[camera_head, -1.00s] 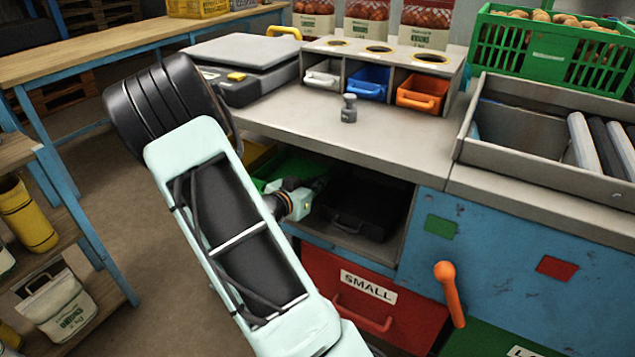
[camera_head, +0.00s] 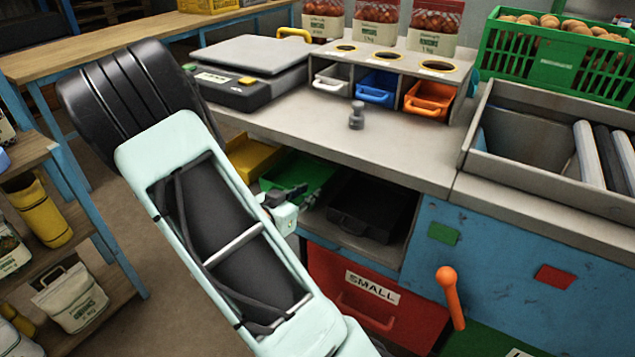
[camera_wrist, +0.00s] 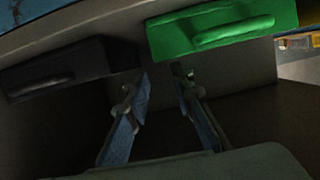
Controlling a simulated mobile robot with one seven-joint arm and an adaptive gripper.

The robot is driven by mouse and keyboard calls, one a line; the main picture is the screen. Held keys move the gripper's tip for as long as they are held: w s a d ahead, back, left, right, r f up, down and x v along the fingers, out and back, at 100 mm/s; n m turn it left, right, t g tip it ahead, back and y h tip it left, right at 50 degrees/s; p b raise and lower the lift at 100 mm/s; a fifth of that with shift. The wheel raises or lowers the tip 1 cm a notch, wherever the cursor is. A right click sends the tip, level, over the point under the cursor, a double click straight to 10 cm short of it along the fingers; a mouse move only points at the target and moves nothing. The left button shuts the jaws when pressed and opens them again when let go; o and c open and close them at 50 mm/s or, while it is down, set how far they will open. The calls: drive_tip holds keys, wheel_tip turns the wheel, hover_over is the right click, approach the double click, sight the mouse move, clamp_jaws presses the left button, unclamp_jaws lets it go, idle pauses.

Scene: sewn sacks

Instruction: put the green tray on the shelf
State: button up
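The green tray (camera_head: 302,172) sits in the open compartment under the worktop, between a yellow tray (camera_head: 252,158) and a black tray (camera_head: 372,208). In the wrist view the green tray (camera_wrist: 222,30) shows its front and bar handle at the top. My gripper (camera_wrist: 160,82) is open, with nothing between its fingers; in the picture the fingertips are just below the tray's front, apart from the handle. In the head view my gripper (camera_head: 288,200) is at the compartment's front, partly hidden by my arm. A wooden shelf unit (camera_head: 28,152) stands at the left.
The worktop (camera_head: 410,155) above the compartment carries a scale (camera_head: 235,75), small coloured bins (camera_head: 430,97) and a grey weight (camera_head: 356,115). A red drawer (camera_head: 365,300) is below, with an orange lever (camera_head: 450,295) to its right. Floor is clear between shelf unit and bench.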

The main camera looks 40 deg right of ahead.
drive_tip(key=shift+v, duration=1.35)
